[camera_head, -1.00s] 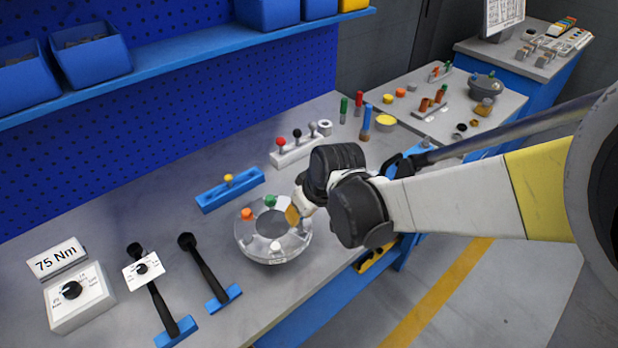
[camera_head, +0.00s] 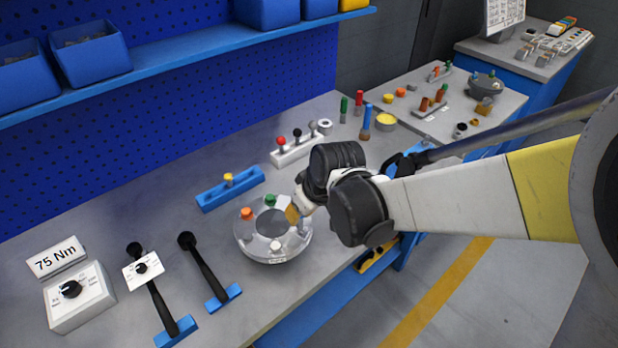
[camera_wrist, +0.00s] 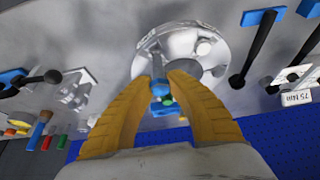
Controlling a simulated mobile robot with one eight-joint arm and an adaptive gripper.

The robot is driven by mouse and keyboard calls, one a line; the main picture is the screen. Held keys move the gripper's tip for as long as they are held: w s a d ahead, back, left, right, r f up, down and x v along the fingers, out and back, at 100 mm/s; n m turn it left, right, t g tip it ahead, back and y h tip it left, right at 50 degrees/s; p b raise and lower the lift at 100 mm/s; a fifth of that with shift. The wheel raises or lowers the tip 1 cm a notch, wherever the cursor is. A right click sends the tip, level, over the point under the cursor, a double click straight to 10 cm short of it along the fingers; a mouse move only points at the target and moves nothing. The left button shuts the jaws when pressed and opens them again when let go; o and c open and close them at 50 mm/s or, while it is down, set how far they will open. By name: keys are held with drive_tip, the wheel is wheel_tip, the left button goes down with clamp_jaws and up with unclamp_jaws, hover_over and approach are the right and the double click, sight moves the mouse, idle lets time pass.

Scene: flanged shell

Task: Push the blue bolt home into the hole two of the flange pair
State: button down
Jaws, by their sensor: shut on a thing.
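The round grey flange pair (camera_head: 250,245) lies on the bench in the head view. An orange bolt (camera_head: 247,213), a green bolt (camera_head: 270,200) and a white bolt (camera_head: 275,246) stand in it. My gripper (camera_head: 291,214) is at the flange's right side, with a yellow finger showing. In the wrist view my yellow fingers (camera_wrist: 168,82) are shut on the blue bolt (camera_wrist: 160,88), over the edge of the flange (camera_wrist: 185,33). The blue bolt is hidden in the head view. I cannot tell how deep it sits or which hole it is at.
A blue block with a yellow-topped piece (camera_head: 229,181) and a white rack (camera_head: 298,148) stand behind the flange. Two black-handled tools (camera_head: 204,270) and a dial box (camera_head: 79,296) are at left. Loose pegs (camera_head: 366,120) stand at the back right.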

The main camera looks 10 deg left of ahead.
sight(302, 226)
drive_tip(key=shift+f+b, duration=2.45)
drive_tip(key=shift+f, duration=0.35)
drive_tip(key=c, duration=1.3)
unclamp_jaws()
drive_tip(key=shift+r, duration=0.1)
drive_tip(key=v, duration=1.2)
